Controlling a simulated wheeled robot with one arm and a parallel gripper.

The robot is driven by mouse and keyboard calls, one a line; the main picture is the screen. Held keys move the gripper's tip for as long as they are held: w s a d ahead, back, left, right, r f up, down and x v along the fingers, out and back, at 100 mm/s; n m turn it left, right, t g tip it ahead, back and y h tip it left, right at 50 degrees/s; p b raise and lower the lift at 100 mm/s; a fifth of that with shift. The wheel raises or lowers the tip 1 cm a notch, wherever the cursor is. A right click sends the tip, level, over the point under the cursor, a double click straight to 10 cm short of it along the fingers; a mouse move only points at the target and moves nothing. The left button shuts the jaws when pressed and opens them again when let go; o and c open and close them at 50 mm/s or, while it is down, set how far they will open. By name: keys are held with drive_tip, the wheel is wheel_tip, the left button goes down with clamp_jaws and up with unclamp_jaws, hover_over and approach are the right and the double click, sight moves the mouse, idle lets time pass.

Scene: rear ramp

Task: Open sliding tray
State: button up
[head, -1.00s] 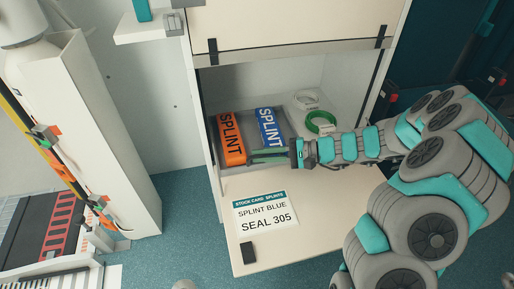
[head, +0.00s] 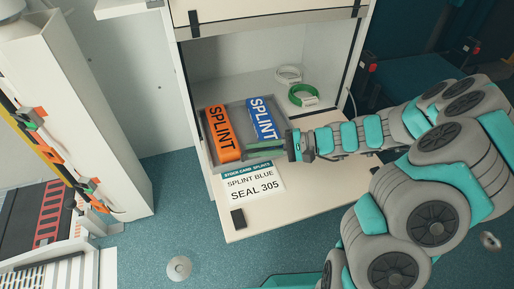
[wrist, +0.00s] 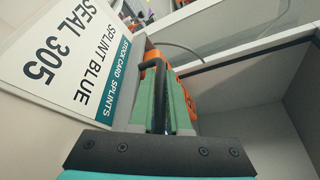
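The sliding tray (head: 241,120) is grey and shallow. It sits partly out of the white cabinet, over the lowered flap, and holds an orange splint (head: 222,133) and a blue splint (head: 262,118). My gripper (head: 249,151) reaches in from the right at the tray's front edge. In the wrist view, its green fingers (wrist: 161,85) lie on either side of a dark bar, seemingly the tray's front grip, and appear closed on it. The fingers hide part of the front edge. An orange splint end (wrist: 190,100) shows behind them.
A card (head: 252,187) reading "SPLINT BLUE SEAL 305" lies on the flap (head: 300,190) just in front of the tray. A white ring (head: 288,73) and a green ring (head: 302,95) lie inside the cabinet, right of the tray. A dark block (head: 238,219) sits near the flap's front corner.

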drive_tip(key=shift+o, duration=0.9)
drive_tip(key=r, duration=0.2)
hover_over(284, 164)
drive_tip(key=shift+f, duration=0.25)
drive_tip(key=shift+r, duration=0.1)
